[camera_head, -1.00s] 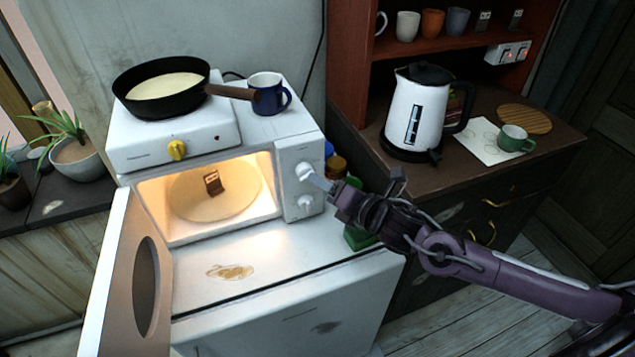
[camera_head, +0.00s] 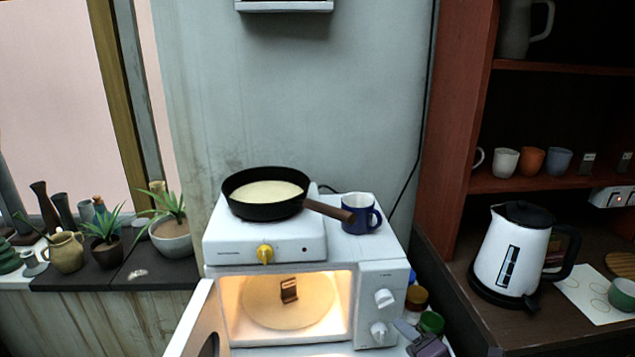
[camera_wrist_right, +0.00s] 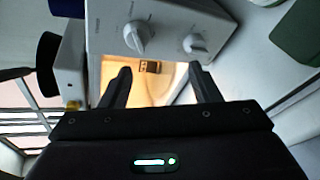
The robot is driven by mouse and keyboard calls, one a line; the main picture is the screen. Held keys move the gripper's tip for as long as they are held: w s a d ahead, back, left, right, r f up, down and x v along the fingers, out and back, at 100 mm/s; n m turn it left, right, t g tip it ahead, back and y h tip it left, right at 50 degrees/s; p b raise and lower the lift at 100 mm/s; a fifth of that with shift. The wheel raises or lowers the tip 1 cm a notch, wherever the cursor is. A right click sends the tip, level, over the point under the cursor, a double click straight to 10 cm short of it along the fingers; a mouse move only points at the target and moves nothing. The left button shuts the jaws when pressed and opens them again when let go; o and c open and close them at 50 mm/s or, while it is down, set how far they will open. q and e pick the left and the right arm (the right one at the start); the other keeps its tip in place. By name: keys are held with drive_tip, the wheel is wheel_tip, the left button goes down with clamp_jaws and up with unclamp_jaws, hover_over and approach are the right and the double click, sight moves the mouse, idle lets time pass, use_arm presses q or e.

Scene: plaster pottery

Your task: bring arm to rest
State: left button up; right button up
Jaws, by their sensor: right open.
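My right gripper (camera_head: 412,333) shows only in part at the bottom edge of the head view, by the lower right of the microwave's (camera_head: 368,280) knob panel. In the right wrist view its two fingers (camera_wrist_right: 162,82) are spread apart with nothing between them. Beyond them are the two microwave knobs and the lit inside. The microwave door (camera_head: 192,318) stands open to the left. A small brown item (camera_head: 289,290) is on the round plate (camera_head: 260,308) inside. My left gripper is not in view.
A hot plate (camera_head: 230,250) on the microwave carries a black pan (camera_head: 265,212); a blue mug (camera_head: 362,222) stands beside it. Small jars (camera_head: 417,298) stand right of the microwave. A white kettle (camera_head: 505,255) and green mug (camera_head: 622,295) are on the right counter. Potted plants (camera_head: 170,237) are at left.

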drive_tip(key=s+f+m+g+h, duration=0.2)
drive_tip(key=s+f+m+g, duration=0.25)
drive_tip(key=s+m, duration=0.65)
drive_tip(key=s+f+m+g+h, duration=0.25)
drive_tip(key=s+m+g, duration=0.45)
drive_tip(key=m, duration=0.5)
drive_tip(key=s+f, duration=0.2)
drive_tip(key=f, duration=1.4)
drive_tip(key=s+f, duration=0.2)
drive_tip(key=f, duration=1.4)
drive_tip(key=s+d+f+g, duration=0.1)
drive_tip(key=s+d+f, duration=0.1)
drive_tip(key=s+f, duration=1.5)
drive_tip(key=shift+s+d+f+y, duration=0.3)
drive_tip(key=shift+s+d+y, duration=0.1)
drive_tip(key=shift+s, duration=0.65)
drive_tip(key=shift+d+g, duration=0.1)
drive_tip(key=shift+g, duration=0.15)
